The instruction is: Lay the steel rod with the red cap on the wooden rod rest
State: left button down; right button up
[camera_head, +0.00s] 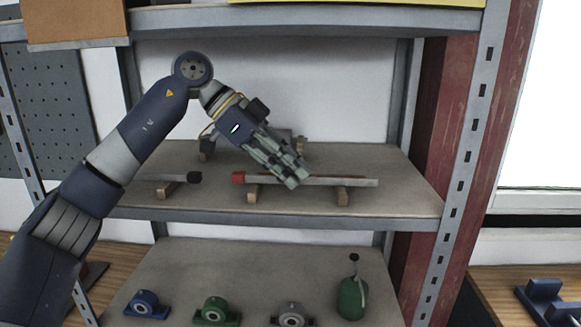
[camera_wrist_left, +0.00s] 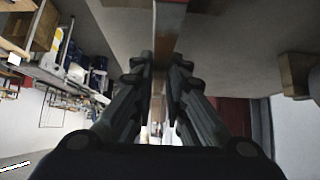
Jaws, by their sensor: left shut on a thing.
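The steel rod with the red cap (camera_head: 340,181) lies level across the middle shelf, its red cap (camera_head: 239,178) at the left end. My left gripper (camera_head: 297,180) comes down from above and is shut on the rod near its middle. In the left wrist view the rod (camera_wrist_left: 160,65) runs between the two fingers. Two wooden blocks (camera_head: 342,196) (camera_head: 254,193) stand under the rod, one on each side of the gripper. The rod looks on or just above them; contact is unclear. My right gripper is not in view.
A black-capped rod (camera_head: 150,178) lies to the left on a wooden block (camera_head: 166,190). More wooden supports (camera_head: 206,149) stand behind my gripper. The lower shelf holds a green bottle-like object (camera_head: 352,298) and several bearing blocks (camera_head: 216,311). An upper shelf (camera_head: 300,18) hangs above; a red post (camera_head: 445,150) stands right.

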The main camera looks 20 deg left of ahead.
pick_arm(q)
jog(key=shift+r, duration=0.1)
jog(key=c, duration=2)
grip_release()
jog(key=shift+c, duration=0.2)
jog(key=o, duration=0.5)
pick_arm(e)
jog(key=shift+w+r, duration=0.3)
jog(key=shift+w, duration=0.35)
pick_arm(q)
jog(key=shift+s, duration=0.1)
